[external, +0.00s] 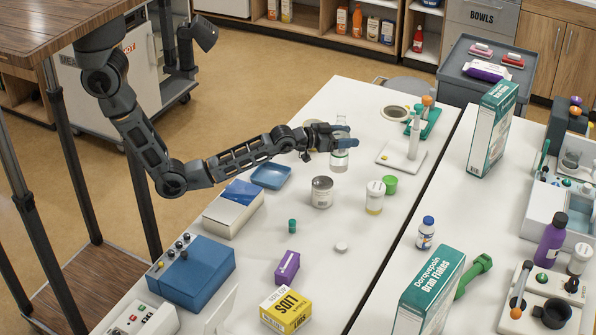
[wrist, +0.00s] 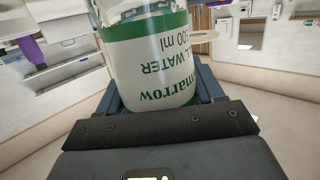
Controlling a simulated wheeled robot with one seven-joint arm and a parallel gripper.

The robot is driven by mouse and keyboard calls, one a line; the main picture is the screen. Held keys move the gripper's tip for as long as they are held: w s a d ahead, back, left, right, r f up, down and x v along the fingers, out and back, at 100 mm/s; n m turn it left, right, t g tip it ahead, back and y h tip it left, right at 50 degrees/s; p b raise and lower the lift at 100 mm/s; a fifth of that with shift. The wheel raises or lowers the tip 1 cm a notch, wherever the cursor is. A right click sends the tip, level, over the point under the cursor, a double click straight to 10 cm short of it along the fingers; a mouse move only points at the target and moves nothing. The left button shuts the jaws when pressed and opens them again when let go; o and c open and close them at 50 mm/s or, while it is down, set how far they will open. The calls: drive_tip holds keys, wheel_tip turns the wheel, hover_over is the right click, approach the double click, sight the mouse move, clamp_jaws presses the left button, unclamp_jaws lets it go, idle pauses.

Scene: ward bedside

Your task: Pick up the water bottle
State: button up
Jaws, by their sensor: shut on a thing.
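The water bottle (external: 340,160) is clear with a white and green label. It is at the far part of the near white table in the external view. My gripper (external: 338,138) is shut on it, with the fingers around its upper part. In the wrist view the bottle (wrist: 152,72) fills the space between the two fingers, and its label reads "WATER" and "500 ml", upside down. The bottle looks roughly upright in the external view. I cannot tell whether its base touches the table.
A blue tray (external: 271,176) is to the left. A white stand (external: 401,155) is to the right.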

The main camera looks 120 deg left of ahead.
drive_tip(key=d+r+b, duration=0.1)
drive_tip(key=d+r, duration=0.5)
drive_tip(key=d, duration=0.3)
drive_tip(key=shift+d+b, duration=0.3)
drive_tip(key=shift+d, duration=0.05)
drive_tip(key=shift+s+d, duration=0.1)
drive_tip(key=shift+s, duration=0.05)
